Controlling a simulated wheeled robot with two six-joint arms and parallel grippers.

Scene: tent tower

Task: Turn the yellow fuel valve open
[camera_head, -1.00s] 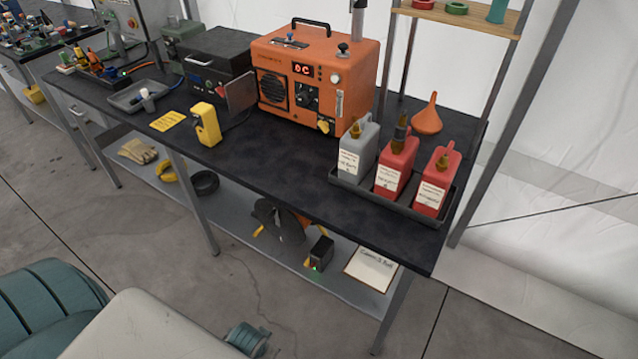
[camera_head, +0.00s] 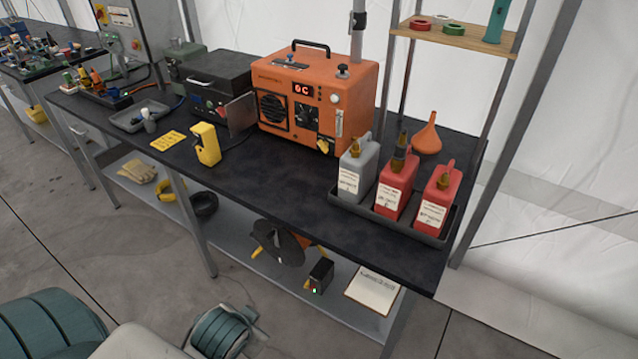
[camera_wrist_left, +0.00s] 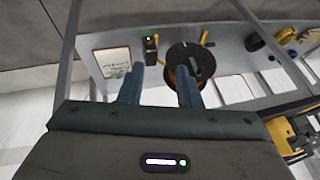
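The yellow fuel valve (camera_head: 323,146) is a small yellow knob low on the right side of the front of the orange heater (camera_head: 318,100). The heater stands on the black bench and its display glows red. My left gripper (camera_wrist_left: 158,72) is open in the left wrist view, with nothing between its two blue-grey fingers. Behind the fingers are the lower shelf and a dark reel. The valve cannot be made out in the left wrist view.
A grey can (camera_head: 357,170) and two red cans (camera_head: 396,182) stand in a black tray right of the heater. An orange funnel (camera_head: 428,137) is behind them. A yellow device (camera_head: 206,145) stands left. The bench (camera_head: 275,180) is bare in front of the heater.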

